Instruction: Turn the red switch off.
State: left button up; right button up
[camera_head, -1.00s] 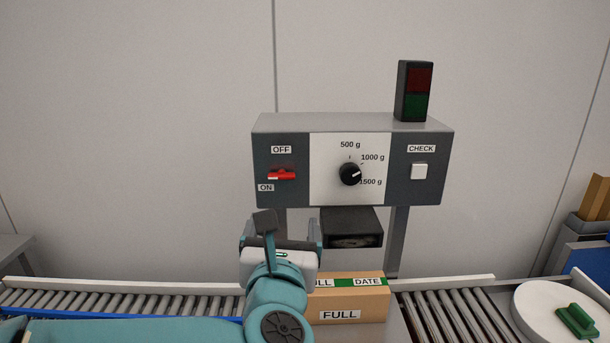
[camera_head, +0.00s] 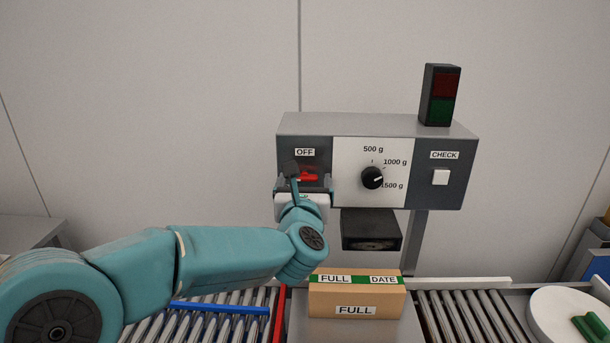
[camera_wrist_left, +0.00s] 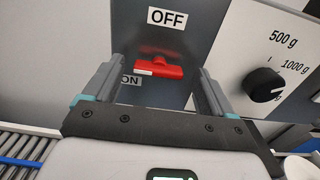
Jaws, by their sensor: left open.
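The red switch (camera_head: 309,174) is on the left dark panel of the grey control box (camera_head: 455,190), below the OFF label (camera_head: 305,152). In the left wrist view the red switch (camera_wrist_left: 159,67) lies roughly level, between the OFF label above and the partly hidden ON label below. My left gripper (camera_head: 304,183) is open in front of the panel. In the left wrist view its two fingers (camera_wrist_left: 155,75) stand on either side of the switch, with gaps to it. Whether the fingertips touch the panel I cannot tell. My right gripper is not in view.
A black dial (camera_head: 372,178) and a white CHECK button (camera_head: 440,177) sit right of the switch. A dark signal light (camera_head: 440,95) stands on the box. Below are a cardboard carton (camera_head: 356,297), roller conveyors (camera_head: 465,315) and a round white plate (camera_head: 560,320).

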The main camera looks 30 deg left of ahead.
pick_arm(q)
jog(key=shift+w+a, duration=0.15)
jog(key=shift+a, duration=0.15)
jog(key=shift+w, duration=0.15)
jog(key=shift+c, duration=1.2)
jog(key=c, duration=0.8)
